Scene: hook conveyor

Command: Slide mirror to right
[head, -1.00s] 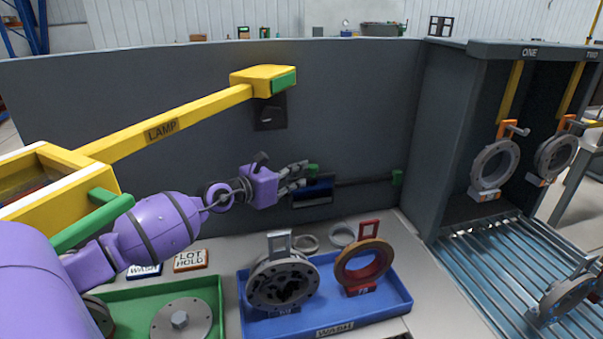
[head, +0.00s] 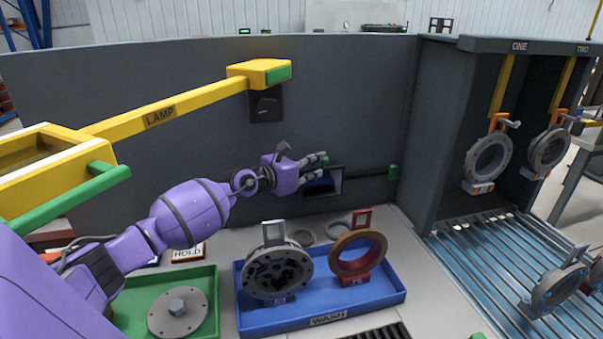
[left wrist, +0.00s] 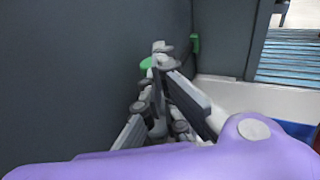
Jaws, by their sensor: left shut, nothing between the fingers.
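The mirror (head: 322,184) is a small dark-blue panel low on the grey back wall in the head view. It sits on a dark horizontal rail (head: 365,176) that runs right to a green end stop (head: 392,171). My left gripper (head: 322,163) is shut and empty, its fingertips at the mirror's upper edge. The fingers partly cover the mirror, and I cannot tell whether they touch it. In the left wrist view the closed fingers (left wrist: 160,65) point along the wall, beside a green patch (left wrist: 147,63). The green stop (left wrist: 195,42) shows beyond. My right gripper is out of view.
A yellow lamp arm (head: 190,103) extends above my left arm. Below are a blue wash tray (head: 385,293) with ring parts and a green tray (head: 205,280) with a disc. A grey booth with hanging rings and a roller conveyor (head: 500,255) stands at right.

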